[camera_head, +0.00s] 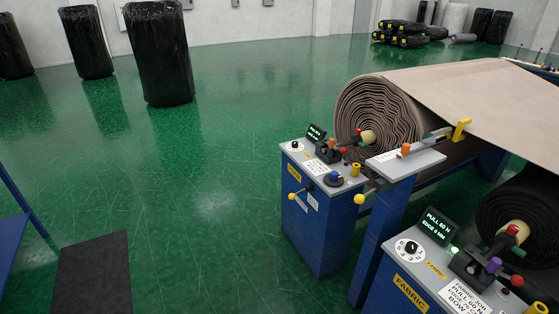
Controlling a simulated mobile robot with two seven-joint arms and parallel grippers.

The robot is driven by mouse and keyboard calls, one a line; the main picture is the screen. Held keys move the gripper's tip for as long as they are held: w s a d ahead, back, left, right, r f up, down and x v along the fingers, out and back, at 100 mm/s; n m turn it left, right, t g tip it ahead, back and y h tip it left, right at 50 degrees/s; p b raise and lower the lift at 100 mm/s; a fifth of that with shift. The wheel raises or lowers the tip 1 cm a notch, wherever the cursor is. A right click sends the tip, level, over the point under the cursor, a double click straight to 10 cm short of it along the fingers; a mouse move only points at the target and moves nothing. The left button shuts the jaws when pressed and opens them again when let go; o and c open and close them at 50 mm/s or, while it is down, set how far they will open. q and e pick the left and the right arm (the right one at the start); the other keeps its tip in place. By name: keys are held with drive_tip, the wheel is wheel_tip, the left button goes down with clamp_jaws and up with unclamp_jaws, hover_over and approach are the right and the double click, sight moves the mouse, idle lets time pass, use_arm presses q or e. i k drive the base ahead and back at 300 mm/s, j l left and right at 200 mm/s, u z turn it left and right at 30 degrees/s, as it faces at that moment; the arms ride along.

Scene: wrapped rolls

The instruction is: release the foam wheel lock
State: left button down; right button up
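Two blue stations with grey tops show in the head view. The nearer one (375,292) has yellow labels reading FABRIC. The farther one (318,235) has a yellow label too small to read surely, and a large beige roll (362,108) stands behind it. Its top carries a small display (317,132), a white dial (295,146), a dark block with orange and red knobs, a blue knob (334,176) and a yellow cap (356,169). A yellow-ball lever (293,195) sticks out from its front. I cannot tell which part is the foam wheel lock. Neither gripper is in view.
A grey shelf (412,163) on a blue post, with a yellow-ball lever (360,198), stands between the stations. A black roll (520,205) is at the right. Black wrapped rolls (158,55) stand at the back left. The green floor (205,190) in the middle is clear.

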sight(291, 197)
drive_tip(key=i+u, duration=0.1)
drive_tip(key=i, duration=0.35)
drive_tip(key=i+l, duration=0.2)
drive_tip(key=i, duration=0.25)
drive_tip(key=i+l+u, duration=0.15)
drive_tip(key=i, duration=0.3)
drive_tip(key=i+l+u, duration=0.1)
drive_tip(key=i, duration=0.35)
